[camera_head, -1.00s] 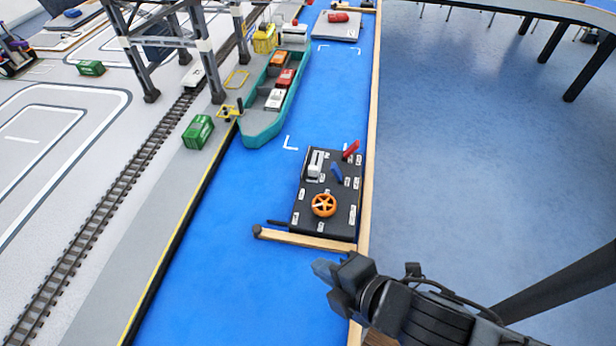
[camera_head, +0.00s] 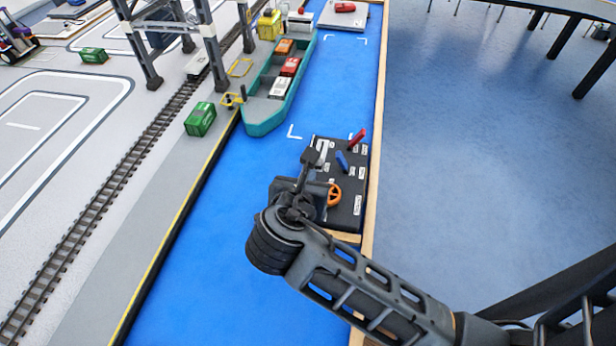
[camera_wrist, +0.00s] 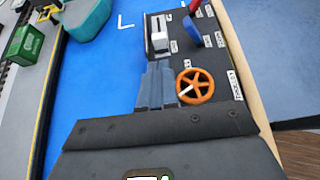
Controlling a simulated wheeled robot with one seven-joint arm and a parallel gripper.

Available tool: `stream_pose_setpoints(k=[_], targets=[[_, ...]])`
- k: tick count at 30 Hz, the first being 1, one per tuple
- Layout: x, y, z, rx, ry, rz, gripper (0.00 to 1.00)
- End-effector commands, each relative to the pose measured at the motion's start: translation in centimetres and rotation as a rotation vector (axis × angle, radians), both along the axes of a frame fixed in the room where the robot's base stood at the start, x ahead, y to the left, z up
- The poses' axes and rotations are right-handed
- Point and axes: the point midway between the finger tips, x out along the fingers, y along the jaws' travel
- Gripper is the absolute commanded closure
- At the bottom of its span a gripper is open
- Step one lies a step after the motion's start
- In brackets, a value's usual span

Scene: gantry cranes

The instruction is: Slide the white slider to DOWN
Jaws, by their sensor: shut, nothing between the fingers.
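The white slider (camera_wrist: 162,38) is at the far left part of the black control panel (camera_wrist: 222,62) in the wrist view. In the head view, my arm partly covers the slider (camera_head: 321,146) and the left side of the panel (camera_head: 352,184). My gripper (camera_wrist: 158,66) is shut and empty. Its fingertips point toward the slider from the near side, below it in the wrist view and left of the orange wheel. I cannot tell whether they touch the slider. The fingertips are not clear in the head view. The label by the slider is too small to read.
The orange wheel (camera_wrist: 195,86) is close to the right of my fingers. A blue lever (camera_wrist: 193,31) and a red lever (camera_head: 357,139) stand farther right on the panel. A teal ship (camera_head: 268,118) lies beyond. Blue floor left of the panel is clear.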

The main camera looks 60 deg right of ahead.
Motion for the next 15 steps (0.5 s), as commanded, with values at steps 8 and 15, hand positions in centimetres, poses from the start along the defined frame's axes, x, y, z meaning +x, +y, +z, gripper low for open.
stream_pose_setpoints(k=[8,15], targets=[[1.4,-4.0,-2.4,0.0,-0.001,-0.003,1.0],[2.1,-5.8,-3.6,0.0,-0.001,0.0,1.0]])
